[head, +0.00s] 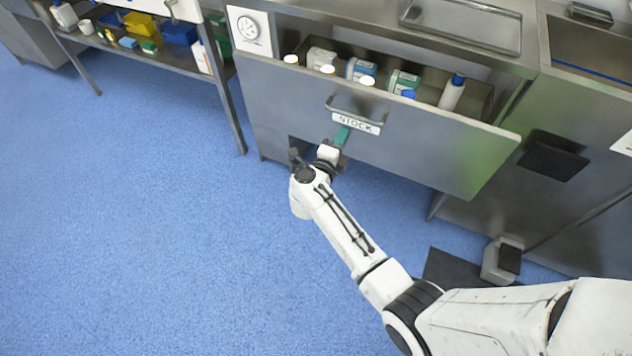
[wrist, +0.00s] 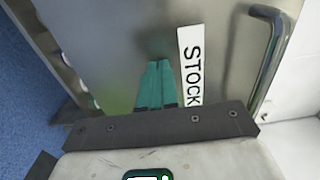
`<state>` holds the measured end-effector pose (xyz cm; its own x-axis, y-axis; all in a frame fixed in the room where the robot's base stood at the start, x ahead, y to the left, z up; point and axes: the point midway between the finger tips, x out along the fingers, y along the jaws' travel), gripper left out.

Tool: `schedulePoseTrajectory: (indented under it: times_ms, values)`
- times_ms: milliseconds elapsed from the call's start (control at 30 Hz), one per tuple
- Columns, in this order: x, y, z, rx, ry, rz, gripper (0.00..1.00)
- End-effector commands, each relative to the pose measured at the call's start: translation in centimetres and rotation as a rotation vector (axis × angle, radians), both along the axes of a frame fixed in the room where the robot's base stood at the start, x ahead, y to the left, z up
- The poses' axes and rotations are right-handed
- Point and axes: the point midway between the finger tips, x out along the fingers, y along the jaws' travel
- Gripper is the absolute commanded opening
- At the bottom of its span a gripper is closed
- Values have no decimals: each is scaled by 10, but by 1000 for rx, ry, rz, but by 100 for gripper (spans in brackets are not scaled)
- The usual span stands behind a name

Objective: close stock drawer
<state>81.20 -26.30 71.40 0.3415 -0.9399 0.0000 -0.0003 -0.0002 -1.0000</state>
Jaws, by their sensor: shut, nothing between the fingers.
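The stock drawer (head: 430,152) is pulled open under the steel counter, with bottles and boxes standing inside. Its front carries a white STOCK label (head: 357,123) and a metal bar handle (head: 352,112). My gripper (head: 341,136) has green fingers, shut and empty, at the drawer front just below and left of the label. In the wrist view the green fingers (wrist: 156,85) lie beside the STOCK label (wrist: 191,65), with the handle (wrist: 268,55) farther right. The fingers are close to the drawer front; I cannot tell whether they touch it.
A shelf unit (head: 150,52) with yellow and blue bins stands at the upper left. A grey cabinet (head: 560,190) is on the right, with a small box-like pedal (head: 503,260) on the floor beside a dark mat. The blue floor (head: 130,220) at left is clear.

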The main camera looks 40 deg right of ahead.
Motion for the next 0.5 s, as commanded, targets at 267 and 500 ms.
schedulePoseTrajectory:
  times_ms: [267, 500]
  values:
    - [18, -52, -1, 1, -2, -4, 0]
    - [34, -95, -3, 1, -2, -4, 0]
